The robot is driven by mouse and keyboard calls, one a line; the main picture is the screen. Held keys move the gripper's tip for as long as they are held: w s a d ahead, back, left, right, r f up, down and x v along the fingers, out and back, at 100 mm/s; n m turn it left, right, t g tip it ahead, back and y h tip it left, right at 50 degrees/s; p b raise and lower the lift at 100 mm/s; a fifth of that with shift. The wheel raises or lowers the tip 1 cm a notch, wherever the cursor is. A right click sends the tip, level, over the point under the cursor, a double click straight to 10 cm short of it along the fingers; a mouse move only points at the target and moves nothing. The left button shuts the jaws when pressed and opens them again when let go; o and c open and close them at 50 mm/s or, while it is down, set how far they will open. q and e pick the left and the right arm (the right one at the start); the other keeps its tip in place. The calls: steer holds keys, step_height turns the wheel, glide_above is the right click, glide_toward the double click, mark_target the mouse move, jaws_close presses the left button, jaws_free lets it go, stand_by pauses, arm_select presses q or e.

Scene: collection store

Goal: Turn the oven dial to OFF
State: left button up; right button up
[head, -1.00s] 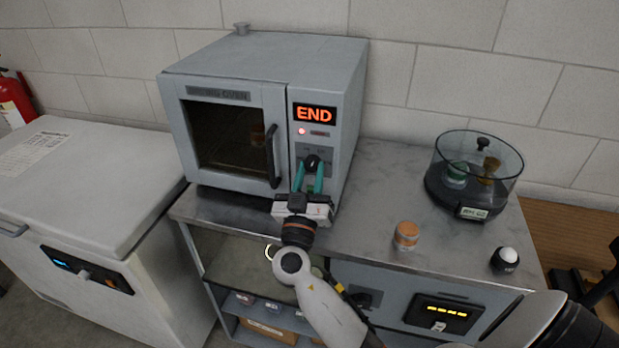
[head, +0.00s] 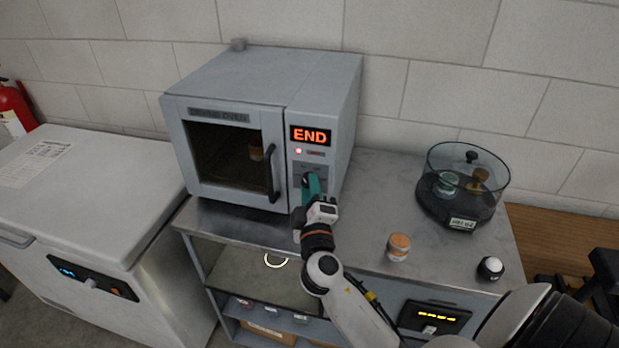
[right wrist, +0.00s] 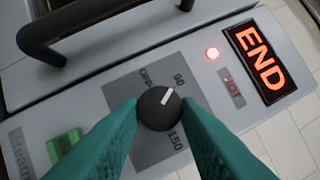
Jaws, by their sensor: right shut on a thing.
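The grey drying oven (head: 270,90) stands on the metal counter, its door closed. Its lit display (head: 310,136) reads END, with a red lamp below beside the word HOT. The black round dial (right wrist: 160,110) shows between my fingers in the right wrist view; its white pointer aims toward the 90 mark, with the OFF mark to its left. My right gripper (right wrist: 161,104) has its teal fingers shut on the dial, one on each side. In the head view my right gripper (head: 309,186) largely hides the dial. My left gripper is not in view.
A black door handle (head: 271,170) and a green button (right wrist: 66,143) are near the dial. An orange-lidded jar (head: 398,247), a white-topped black item (head: 490,268) and a clear round desiccator (head: 462,187) stand on the counter (head: 370,195). A white chest (head: 90,185) stands left.

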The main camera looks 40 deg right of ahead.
steer(key=shift+r+n+g+y+p, duration=0.25)
steer(key=shift+n+g+p, duration=0.4)
steer(key=shift+n+p, duration=1.4)
steer(key=shift+r+n+g+y+p, duration=0.1)
steer(key=shift+n+g+y+p, duration=0.4)
steer(key=shift+n+p, duration=1.5)
steer(key=shift+r+n+g+y+p, duration=0.15)
steer(key=shift+n+g+p, duration=0.75)
steer(key=shift+p, duration=2.1)
steer(key=shift+n, duration=0.25)
steer(key=o, duration=1)
steer(key=shift+c, duration=0.2)
steer(key=b+v, duration=0.3)
steer(key=v, duration=0.9)
steer(key=shift+f, duration=0.2)
